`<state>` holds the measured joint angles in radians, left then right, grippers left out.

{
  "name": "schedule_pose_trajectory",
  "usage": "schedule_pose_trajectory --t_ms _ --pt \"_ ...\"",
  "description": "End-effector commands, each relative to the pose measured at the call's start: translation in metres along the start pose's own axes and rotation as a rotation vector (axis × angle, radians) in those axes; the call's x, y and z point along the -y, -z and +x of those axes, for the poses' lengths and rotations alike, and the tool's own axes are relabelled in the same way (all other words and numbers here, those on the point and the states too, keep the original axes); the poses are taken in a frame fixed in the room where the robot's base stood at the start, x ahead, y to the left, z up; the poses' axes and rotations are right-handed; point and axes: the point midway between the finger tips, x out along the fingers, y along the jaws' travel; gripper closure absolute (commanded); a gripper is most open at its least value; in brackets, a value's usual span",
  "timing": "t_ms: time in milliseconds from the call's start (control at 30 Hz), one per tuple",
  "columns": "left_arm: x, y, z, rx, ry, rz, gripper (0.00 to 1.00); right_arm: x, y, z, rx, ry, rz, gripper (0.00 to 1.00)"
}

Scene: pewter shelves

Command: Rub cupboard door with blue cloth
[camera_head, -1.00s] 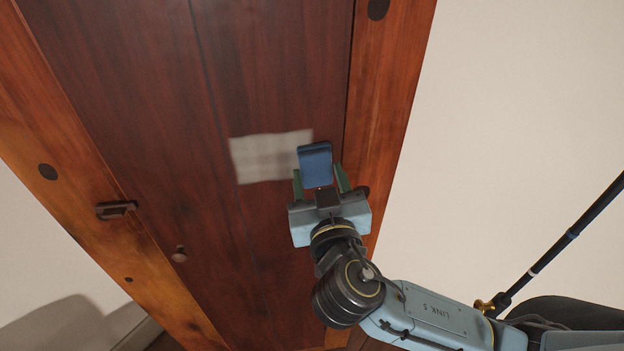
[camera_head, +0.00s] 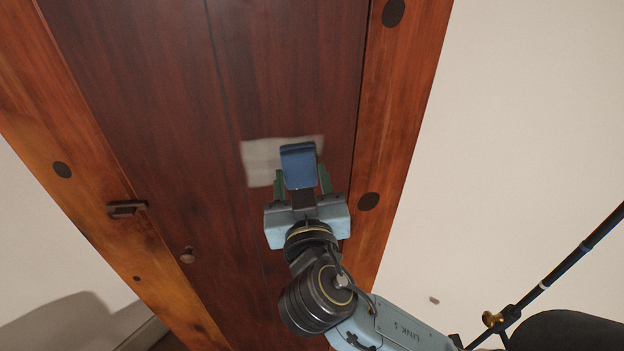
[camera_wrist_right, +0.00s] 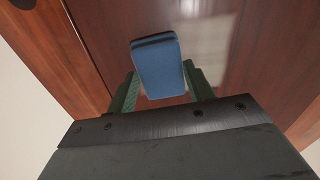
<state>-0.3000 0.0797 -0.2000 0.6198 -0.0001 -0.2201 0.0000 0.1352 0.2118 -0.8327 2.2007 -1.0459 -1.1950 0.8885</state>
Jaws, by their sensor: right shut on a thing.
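The blue cloth (camera_head: 299,165) is a folded pad held between the green fingers of my right gripper (camera_head: 300,184). It also shows in the right wrist view (camera_wrist_right: 158,68), between the fingers. The cupboard door (camera_head: 180,110) is dark red-brown wood inside a lighter orange-brown frame. A pale, blurry patch (camera_head: 259,163) lies on the door, and the cloth covers its right part in the head view. I cannot tell whether the cloth touches the door. My left gripper is not in view.
A dark latch (camera_head: 127,208) and a small round knob (camera_head: 187,255) are on the left side of the cupboard. A plain pale wall (camera_head: 520,120) is to the right. A dark rod (camera_head: 570,260) crosses the lower right.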

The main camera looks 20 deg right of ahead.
Motion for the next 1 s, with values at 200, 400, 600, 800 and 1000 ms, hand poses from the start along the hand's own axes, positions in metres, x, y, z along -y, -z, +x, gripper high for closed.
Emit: schedule_pose_trajectory --t_ms 200,400,600,800,1000 --pt "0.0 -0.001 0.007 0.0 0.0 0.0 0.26 0.02 0.001 -0.001 0.0 0.001 0.003 0.74" --pt "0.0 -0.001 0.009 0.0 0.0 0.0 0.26 0.026 0.002 -0.001 0.0 0.001 0.001 0.74" --pt "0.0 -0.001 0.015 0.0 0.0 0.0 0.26 0.041 0.003 0.0 0.0 0.0 0.003 0.74" --pt "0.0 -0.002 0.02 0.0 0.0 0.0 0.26 0.056 0.004 0.002 0.0 0.0 0.002 0.74" --pt "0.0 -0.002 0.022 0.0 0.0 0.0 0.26 0.061 0.005 0.002 -0.001 0.001 0.0 0.74"
